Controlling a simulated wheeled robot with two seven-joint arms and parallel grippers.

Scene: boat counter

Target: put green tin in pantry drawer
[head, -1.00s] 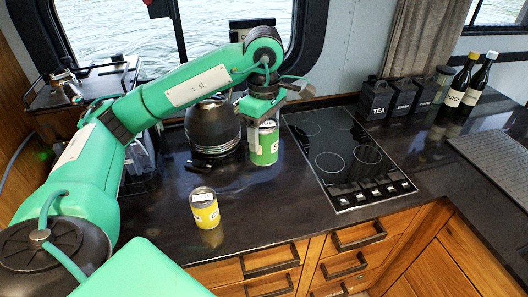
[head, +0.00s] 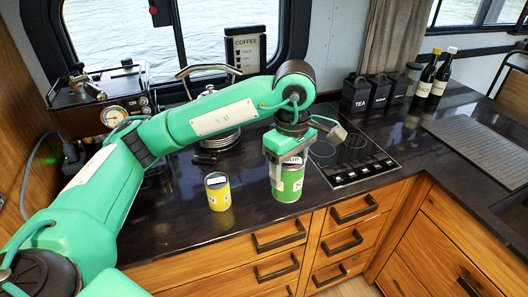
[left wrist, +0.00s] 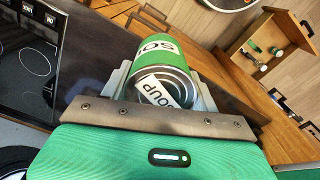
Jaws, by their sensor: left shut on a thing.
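The green tin (head: 290,184), with a white SOUP label, is held upright in my left gripper (head: 285,158) near the counter's front edge. In the left wrist view the tin (left wrist: 165,75) sits between the jaws, with its metal end and label showing. My left gripper (left wrist: 165,98) is shut on it. I cannot tell how far its base is above the counter. An open wooden drawer (left wrist: 238,47) shows in the left wrist view at the upper right, with small green and dark things in it, too small to name. My right gripper is not in view.
Closed drawers (head: 275,240) with dark handles line the counter front.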

